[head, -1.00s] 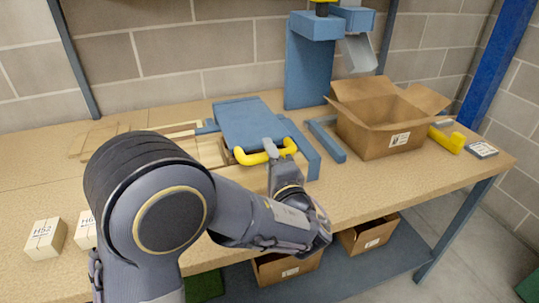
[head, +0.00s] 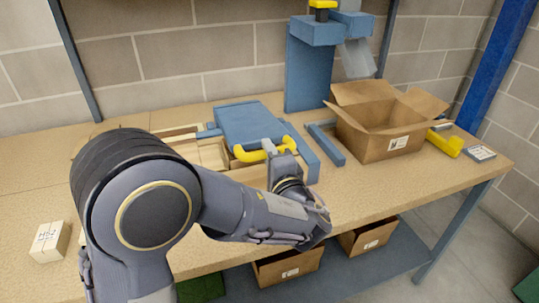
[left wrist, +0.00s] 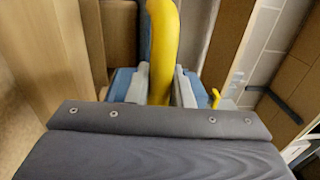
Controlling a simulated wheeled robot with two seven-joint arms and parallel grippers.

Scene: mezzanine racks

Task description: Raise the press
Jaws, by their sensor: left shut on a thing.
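The press shows as a blue flat plate (head: 250,122) with a yellow bar handle (head: 250,155) along its front edge, on the workbench. My left gripper (head: 277,150) is shut on the right part of the yellow handle. In the left wrist view the yellow handle (left wrist: 162,45) runs between the two grey fingers of my left gripper (left wrist: 162,88). The plate lies over a wooden frame, at a low angle. The exact gap beneath it cannot be told. My right gripper is not in view.
An open cardboard box (head: 385,120) stands right of the plate on the workbench (head: 400,180). A blue upright stand (head: 310,75) with a yellow knob is behind. A yellow object (head: 447,144) lies far right. A pale labelled block (head: 50,241) sits front left.

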